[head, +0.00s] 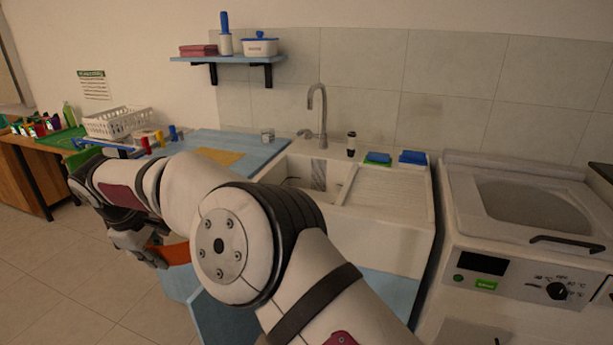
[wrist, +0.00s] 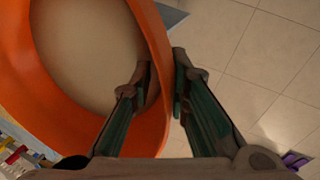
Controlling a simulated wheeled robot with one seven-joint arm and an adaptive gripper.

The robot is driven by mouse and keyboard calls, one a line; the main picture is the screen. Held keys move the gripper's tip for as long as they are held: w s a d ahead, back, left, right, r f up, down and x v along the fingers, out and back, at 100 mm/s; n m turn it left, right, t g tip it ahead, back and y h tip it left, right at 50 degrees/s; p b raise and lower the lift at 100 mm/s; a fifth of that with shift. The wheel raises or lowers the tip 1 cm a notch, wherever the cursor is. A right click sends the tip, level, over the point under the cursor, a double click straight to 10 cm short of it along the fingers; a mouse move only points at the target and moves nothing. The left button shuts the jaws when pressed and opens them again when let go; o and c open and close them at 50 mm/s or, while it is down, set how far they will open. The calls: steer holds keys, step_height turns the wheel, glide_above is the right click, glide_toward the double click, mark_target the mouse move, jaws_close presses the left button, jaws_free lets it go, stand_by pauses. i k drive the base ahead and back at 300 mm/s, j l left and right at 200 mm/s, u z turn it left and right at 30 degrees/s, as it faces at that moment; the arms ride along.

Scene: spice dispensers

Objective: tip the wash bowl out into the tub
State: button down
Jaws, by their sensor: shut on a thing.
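My gripper (wrist: 165,90) is shut on the rim of an orange bowl (wrist: 70,112), with one finger inside the wall and one outside. The bowl fills the left of the wrist view. A smooth beige area shows inside it; I cannot tell whether that is liquid or the bowl's floor. In the head view my gripper (head: 142,246) is at the lower left, in front of the counter, and a piece of the orange bowl (head: 176,253) shows beside it, partly hidden by my arm. No tub can be told for sure; a blue shape (head: 222,318) below is partly hidden by my arm.
A white sink (head: 385,228) with a tall tap (head: 320,110) stands behind my arm. A blue counter (head: 245,144) is to its left, with a white basket (head: 118,122) farther left. A washing machine (head: 530,250) is at the right. Tiled floor (head: 65,265) lies open at left.

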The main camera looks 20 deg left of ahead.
mark_target(381, 217)
steer(key=i, duration=1.5)
